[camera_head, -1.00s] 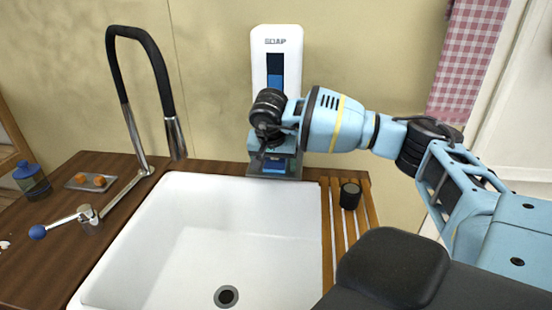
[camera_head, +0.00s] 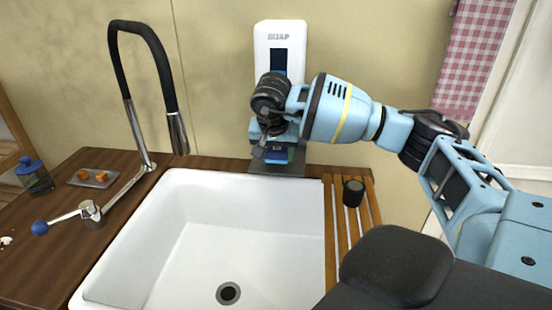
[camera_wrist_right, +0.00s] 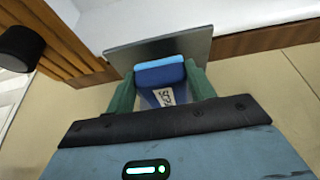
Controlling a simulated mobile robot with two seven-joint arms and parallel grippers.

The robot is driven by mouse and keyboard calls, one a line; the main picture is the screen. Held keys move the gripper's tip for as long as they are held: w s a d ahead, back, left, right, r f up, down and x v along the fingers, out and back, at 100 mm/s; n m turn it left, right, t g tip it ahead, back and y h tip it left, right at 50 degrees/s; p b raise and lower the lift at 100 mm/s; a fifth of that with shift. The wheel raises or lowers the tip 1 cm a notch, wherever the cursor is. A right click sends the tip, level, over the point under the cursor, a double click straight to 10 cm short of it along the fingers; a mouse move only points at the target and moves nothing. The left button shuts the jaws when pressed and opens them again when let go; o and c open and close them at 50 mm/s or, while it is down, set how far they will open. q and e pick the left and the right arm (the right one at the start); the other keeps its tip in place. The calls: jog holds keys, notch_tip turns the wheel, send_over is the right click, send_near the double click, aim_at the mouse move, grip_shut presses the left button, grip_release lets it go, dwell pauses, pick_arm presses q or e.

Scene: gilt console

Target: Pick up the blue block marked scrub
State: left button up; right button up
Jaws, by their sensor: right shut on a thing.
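The blue block (camera_wrist_right: 163,78), with a lighter blue top edge and a pale label with dark marks, sits between the green fingers of my right gripper (camera_wrist_right: 162,90) in the right wrist view. The gripper is shut on it. In the head view my right gripper (camera_head: 275,153) points down behind the sink, and a bit of the blue block (camera_head: 277,155) shows between the fingers. A flat grey plate (camera_wrist_right: 158,50) lies just past the block; I cannot tell whether the block touches it. My left gripper is not in view.
A white soap dispenser (camera_head: 280,38) stands on the wall behind my right gripper. The white sink (camera_head: 200,240) is empty. A black faucet (camera_head: 150,55) is at left. A wooden slatted rack (camera_head: 331,225) carries a dark cup (camera_head: 352,194). A blue-lidded jar (camera_head: 33,175) and a small tray (camera_head: 80,181) stand far left.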

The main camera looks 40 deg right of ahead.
aim_at(277, 149)
jog(key=r, duration=0.4)
jog(key=shift+s+a+r, duration=0.1)
jog(key=shift+a+r, duration=0.1)
jog(key=shift+r, duration=0.1)
jog(key=s+a, duration=1.1)
jog(key=a, duration=0.3)
jog(key=shift+s+a, duration=0.35)
jog(key=shift+s, duration=0.05)
jog(key=shift+f, duration=0.1)
